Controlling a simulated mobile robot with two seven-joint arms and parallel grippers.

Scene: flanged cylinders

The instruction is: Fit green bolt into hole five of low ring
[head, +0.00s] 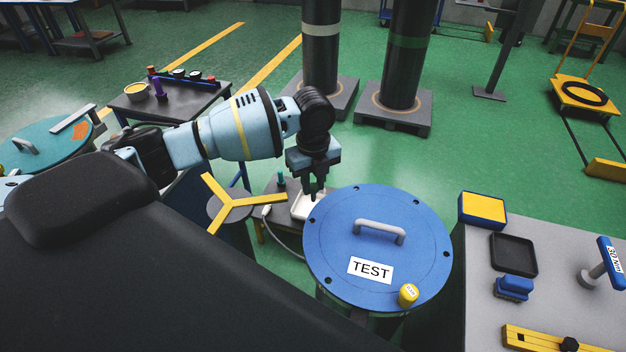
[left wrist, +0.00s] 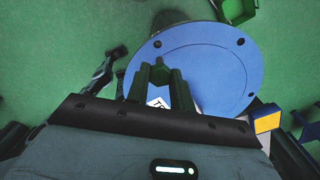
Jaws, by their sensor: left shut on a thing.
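My left gripper (head: 312,192) points down at the far-left edge of a round blue flange with a TEST label (head: 372,225). Several small dark holes line the rim of the flange. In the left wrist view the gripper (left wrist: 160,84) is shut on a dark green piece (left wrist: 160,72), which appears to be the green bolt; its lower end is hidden. The flange also shows there (left wrist: 205,65), beyond the fingers. A yellow bolt (head: 408,294) stands at the near rim of the flange. I cannot tell which hole is five. My right gripper is not in view.
A grey handle (head: 380,230) rises from the flange. A grey table (head: 480,270) with a blue-yellow box (head: 483,209) stands right.

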